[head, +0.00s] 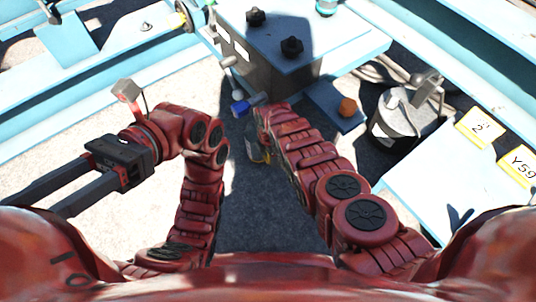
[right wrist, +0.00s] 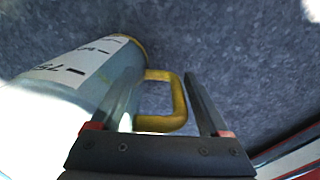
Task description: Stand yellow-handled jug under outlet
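The jug (head: 251,148) stands on the grey floor in the middle of the head view, partly hidden by my right arm. In the right wrist view the jug (right wrist: 118,75) is a pale, see-through vessel with a white marked strip, and its yellow handle (right wrist: 179,102) shows at its side. My right gripper (right wrist: 160,88) is open with the handle between its fingers; a gap shows before the right finger. A blue-collared spout (head: 240,107), apparently the outlet, juts from the machine above the jug. My left gripper (head: 38,205) is open and empty.
The blue-topped machine (head: 300,62) with black knobs stands behind the jug. A grey lidded pot (head: 392,122), an orange knob (head: 347,107) and yellow labels (head: 480,127) are on the right. The floor left of the jug has free room.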

